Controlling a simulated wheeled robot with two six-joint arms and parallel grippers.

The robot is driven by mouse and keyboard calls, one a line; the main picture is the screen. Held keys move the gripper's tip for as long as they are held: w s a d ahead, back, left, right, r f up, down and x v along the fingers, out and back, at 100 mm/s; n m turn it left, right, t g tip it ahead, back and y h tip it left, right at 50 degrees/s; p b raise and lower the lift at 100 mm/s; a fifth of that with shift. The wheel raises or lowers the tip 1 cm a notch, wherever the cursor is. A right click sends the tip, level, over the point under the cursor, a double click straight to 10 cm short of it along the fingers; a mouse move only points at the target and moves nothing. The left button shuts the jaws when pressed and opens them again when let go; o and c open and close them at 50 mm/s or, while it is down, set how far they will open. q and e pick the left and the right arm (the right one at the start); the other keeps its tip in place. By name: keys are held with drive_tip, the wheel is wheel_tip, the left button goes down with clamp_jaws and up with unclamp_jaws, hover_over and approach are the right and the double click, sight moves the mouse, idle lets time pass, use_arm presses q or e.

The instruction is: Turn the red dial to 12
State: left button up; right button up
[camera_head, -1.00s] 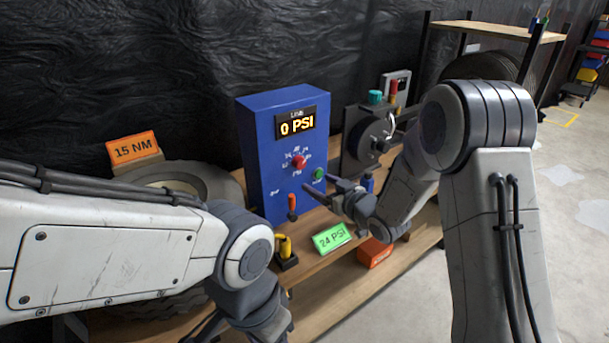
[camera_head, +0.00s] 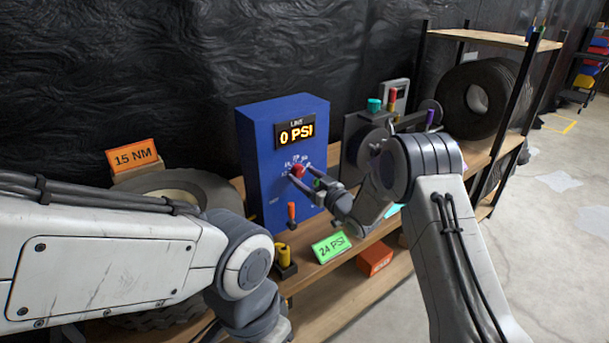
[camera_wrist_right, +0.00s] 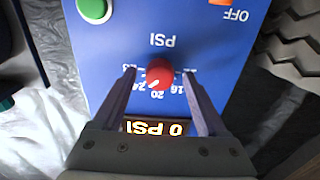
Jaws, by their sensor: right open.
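The red dial (camera_head: 297,170) sits on the front of the blue box (camera_head: 258,180), under a display (camera_head: 296,133) reading 0 PSI. In the right wrist view the red dial (camera_wrist_right: 160,71) appears upside down, with numbers such as 16, 20 and 24 around it. Its white mark points towards the 20 and 24 side; the exact setting is hard to tell. My right gripper (camera_head: 301,177) is open at the dial. In the wrist view its fingers (camera_wrist_right: 158,73) lie on either side of the dial, with gaps. My left arm shows, but its fingers are out of view.
A green button (camera_wrist_right: 94,9) is beside the dial. An orange-handled lever (camera_head: 292,214) and a yellow-black part (camera_head: 284,262) are below. A green 24 PSI card (camera_head: 331,247) lies on the bench. A reel device (camera_head: 368,145) stands right of the box, a tyre (camera_head: 180,190) left.

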drive_tip(key=shift+w+a, duration=0.1)
drive_tip(key=shift+w, duration=0.05)
drive_tip(key=shift+c, duration=0.3)
clamp_jaws()
drive_tip(key=shift+f+n+b, duration=0.2)
drive_tip(key=shift+n+b, duration=0.4)
drive_tip(key=shift+b, duration=0.35)
drive_tip(key=n+b, duration=1)
drive_tip(key=b, duration=0.3)
drive_tip(key=shift+f+n, duration=0.1)
drive_tip(key=shift+n, duration=0.2)
drive_tip(key=n+b, duration=1)
drive_tip(key=b, duration=0.3)
drive_tip(key=shift+n, duration=0.4)
drive_tip(key=shift+r+n+b, duration=0.15)
drive_tip(key=shift+n+b, duration=0.8)
drive_tip(key=shift+n, duration=0.15)
drive_tip(key=shift+r+n+b, duration=0.1)
drive_tip(key=shift+n+b, duration=0.8)
drive_tip(key=shift+n, duration=0.2)
